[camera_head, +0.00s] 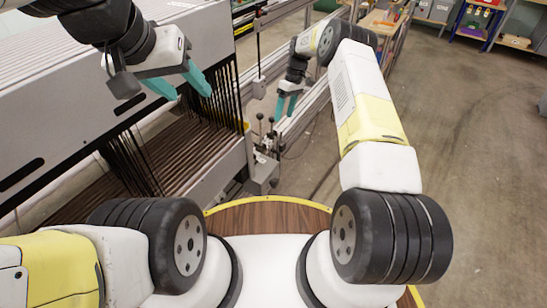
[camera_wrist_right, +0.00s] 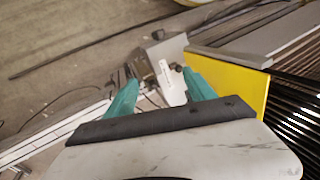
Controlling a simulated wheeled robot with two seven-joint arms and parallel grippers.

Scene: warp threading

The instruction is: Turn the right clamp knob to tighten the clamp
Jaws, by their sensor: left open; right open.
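A small metal clamp assembly (camera_head: 263,160) with dark ball-ended knobs (camera_head: 271,120) stands at the near right corner of the loom frame. In the right wrist view, the clamp (camera_wrist_right: 170,78) shows as a pale plate with small dark knobs (camera_wrist_right: 178,67) beside it. My right gripper (camera_head: 285,108) is open and empty, pointing down. In the head view it appears just above and right of the knobs; in its wrist view the clamp lies beyond the teal fingers (camera_wrist_right: 159,80), with no contact visible. My left gripper (camera_head: 192,94) is open and empty over the dark warp threads.
The grey loom (camera_head: 60,105) fills the left, with dark threads (camera_head: 150,165) across its opening. Shelves (camera_head: 480,25) are at the back right. The floor (camera_head: 470,130) at right is clear.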

